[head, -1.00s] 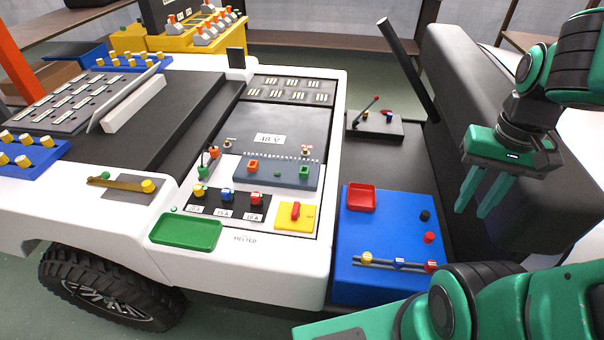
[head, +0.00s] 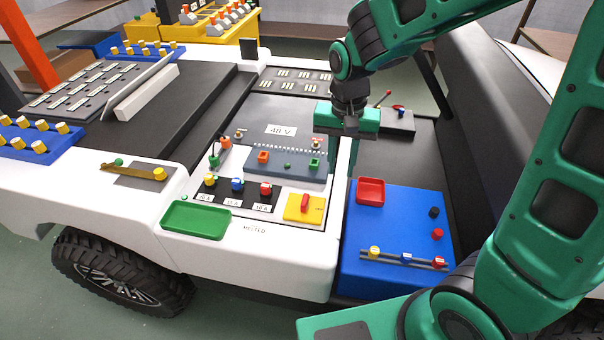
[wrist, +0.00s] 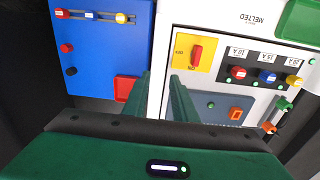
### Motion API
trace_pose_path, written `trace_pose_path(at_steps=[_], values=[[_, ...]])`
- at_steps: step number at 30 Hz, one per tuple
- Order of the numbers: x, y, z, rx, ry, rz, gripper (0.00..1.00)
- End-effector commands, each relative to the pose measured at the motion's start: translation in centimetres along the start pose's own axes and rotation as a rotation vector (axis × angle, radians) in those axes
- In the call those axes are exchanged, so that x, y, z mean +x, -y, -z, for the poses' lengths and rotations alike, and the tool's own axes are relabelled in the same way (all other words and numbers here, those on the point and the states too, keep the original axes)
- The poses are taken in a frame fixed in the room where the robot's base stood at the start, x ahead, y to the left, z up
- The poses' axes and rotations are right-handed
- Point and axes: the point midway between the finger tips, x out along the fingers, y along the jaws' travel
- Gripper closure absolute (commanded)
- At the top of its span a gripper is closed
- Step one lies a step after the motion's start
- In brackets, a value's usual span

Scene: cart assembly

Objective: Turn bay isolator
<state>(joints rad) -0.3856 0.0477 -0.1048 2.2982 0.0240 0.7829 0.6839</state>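The bay isolator is a red handle (head: 305,202) on a yellow plate (head: 292,210), at the front right corner of the cart's white-edged panel. The handle lies roughly across the plate's middle, pointing front to back. My gripper (head: 344,160) hangs above the panel's right edge, behind and to the right of the isolator, not touching it. In the wrist view its two green fingers (wrist: 159,80) are apart with nothing between them.
A blue board (head: 395,225) with a red tray (head: 370,190) and several knobs lies right of the isolator. Coloured fuse knobs (head: 237,185) stand to its left, a green tray (head: 195,219) further left. A grey strip (head: 288,166) with coloured sockets lies behind.

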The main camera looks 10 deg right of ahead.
Motion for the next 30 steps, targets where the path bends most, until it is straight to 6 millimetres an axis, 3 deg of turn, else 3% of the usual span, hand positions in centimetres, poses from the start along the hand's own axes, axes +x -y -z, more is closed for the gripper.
trace_pose_path(at_steps=[1, 3, 9, 14, 30], values=[[0.9, 2.2, -0.6, -0.017, 0.005, -0.001, 0.75], [1.7, 4.7, -1.3, -0.024, 0.007, 0.005, 0.75], [3.1, 8.1, -2.5, -0.032, 0.012, 0.013, 0.75], [4.0, 8.3, -2.7, -0.031, 0.014, 0.012, 0.75], [10.0, 8.3, -2.7, -0.031, 0.014, 0.012, 0.75]])
